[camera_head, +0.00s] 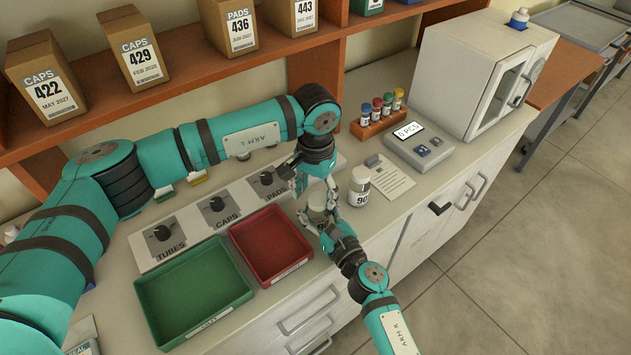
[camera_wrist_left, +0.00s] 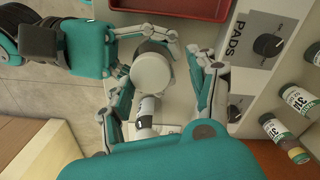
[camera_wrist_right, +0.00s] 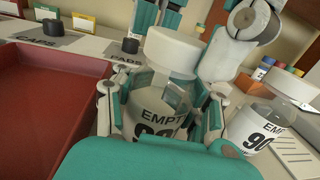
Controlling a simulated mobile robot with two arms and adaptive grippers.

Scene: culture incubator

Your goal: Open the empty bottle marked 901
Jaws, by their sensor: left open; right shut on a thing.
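A clear bottle (camera_wrist_right: 160,95) with a wide white cap (camera_wrist_right: 171,50) stands upright between the fingers of my right gripper (camera_wrist_right: 160,108). Its label reads "EMPTY 90"; the last digit is hidden. The cap is on the bottle, and it also shows in the left wrist view (camera_wrist_left: 152,70). My right gripper is shut around the bottle's body. My left gripper (camera_head: 314,188) is open and points down just above the cap, with a finger on either side; I cannot tell whether it touches. A second white-capped bottle (camera_head: 359,187), also labelled "EMPTY 90" with its last digit unclear, stands close by on the right.
A red tray (camera_head: 236,236) and a green tray (camera_head: 145,300) lie left of the bottles. Behind are dials (camera_head: 217,204) marked TUBES, CAPS and PADS.

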